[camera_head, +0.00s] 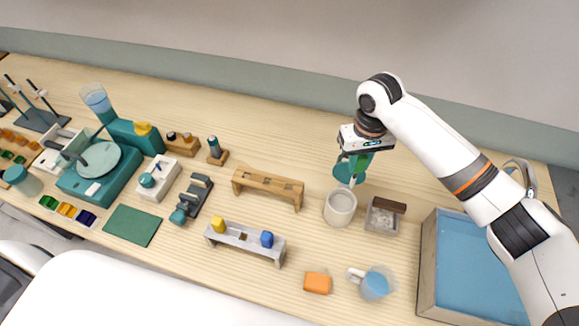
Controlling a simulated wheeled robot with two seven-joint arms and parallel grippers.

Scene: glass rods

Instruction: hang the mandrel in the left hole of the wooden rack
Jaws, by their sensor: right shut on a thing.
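The wooden rack (268,183) stands near the middle of the table, a low bench with small holes in its top; nothing visibly hangs in it. My right gripper (360,163) is to the right of the rack, above and just behind a pale cup (340,208). It is shut on a green-handled piece that I take for the mandrel (358,160), pointing down. The fingers and the piece are small, so its lower end is hard to make out. My left gripper is not in view.
A grey rack (245,240) with a yellow and a blue piece stands in front of the wooden rack. A teal disc (342,172) is beside the gripper. A small box (382,219), a jug (375,284) and a blue-lined tray (470,270) lie right. Table behind the wooden rack is clear.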

